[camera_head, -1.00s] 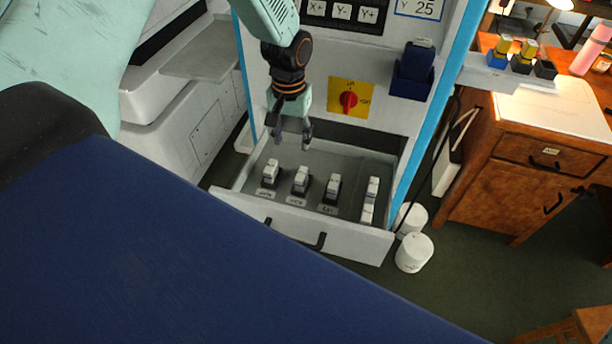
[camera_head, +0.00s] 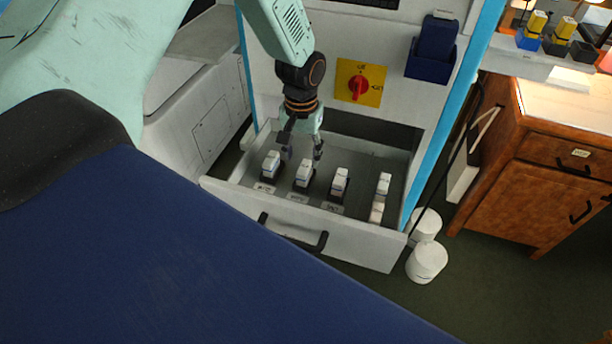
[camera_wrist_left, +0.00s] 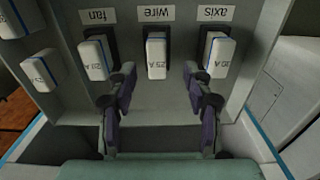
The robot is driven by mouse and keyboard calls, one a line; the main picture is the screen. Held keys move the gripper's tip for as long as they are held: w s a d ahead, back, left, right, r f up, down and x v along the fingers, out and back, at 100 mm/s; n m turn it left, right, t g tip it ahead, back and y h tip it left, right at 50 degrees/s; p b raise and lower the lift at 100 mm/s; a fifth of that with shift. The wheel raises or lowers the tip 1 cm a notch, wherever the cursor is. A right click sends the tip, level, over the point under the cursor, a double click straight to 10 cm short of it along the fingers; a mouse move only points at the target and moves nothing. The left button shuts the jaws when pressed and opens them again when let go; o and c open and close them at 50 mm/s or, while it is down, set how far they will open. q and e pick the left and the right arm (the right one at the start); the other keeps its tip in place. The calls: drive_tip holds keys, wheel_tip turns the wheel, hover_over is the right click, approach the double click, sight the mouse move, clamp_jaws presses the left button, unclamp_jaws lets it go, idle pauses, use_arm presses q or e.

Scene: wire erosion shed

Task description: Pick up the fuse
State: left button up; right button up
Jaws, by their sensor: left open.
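In the head view, white fuses stand in an open drawer (camera_head: 325,240). Three sit in dark sockets in a row: the left axis fuse (camera_head: 271,163), the middle wire fuse (camera_head: 304,172) and the right fan fuse (camera_head: 340,182). Each has a label plate. In the left wrist view the order is reversed: axis fuse (camera_wrist_left: 219,58), wire fuse (camera_wrist_left: 156,58), fan fuse (camera_wrist_left: 93,60). My left gripper (camera_head: 302,148) is open and empty above the row. In the wrist view its fingers (camera_wrist_left: 160,85) are spread to either side of the wire fuse, apart from it. My right gripper is not in view.
Two loose white fuses (camera_head: 384,184) (camera_head: 377,212) lie at the drawer's right side. The cabinet front above bears a red switch (camera_head: 358,88) and a dark blue holder (camera_head: 432,55). White canisters (camera_head: 427,262) stand on the floor to the right, near a wooden cabinet (camera_head: 530,190).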

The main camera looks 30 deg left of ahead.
sight(305, 167)
use_arm(q)
drive_tip(key=f, duration=0.2)
drive_tip(key=f+b, duration=0.1)
drive_tip(key=f, duration=0.2)
drive_tip(key=shift+w+d+f, duration=0.2)
drive_tip(key=shift+w+f, duration=0.15)
drive_tip(key=shift+s+r, duration=0.1)
drive_tip(key=shift+s, duration=0.05)
drive_tip(key=shift+c, duration=1.2)
drive_tip(key=c, duration=0.4)
clamp_jaws()
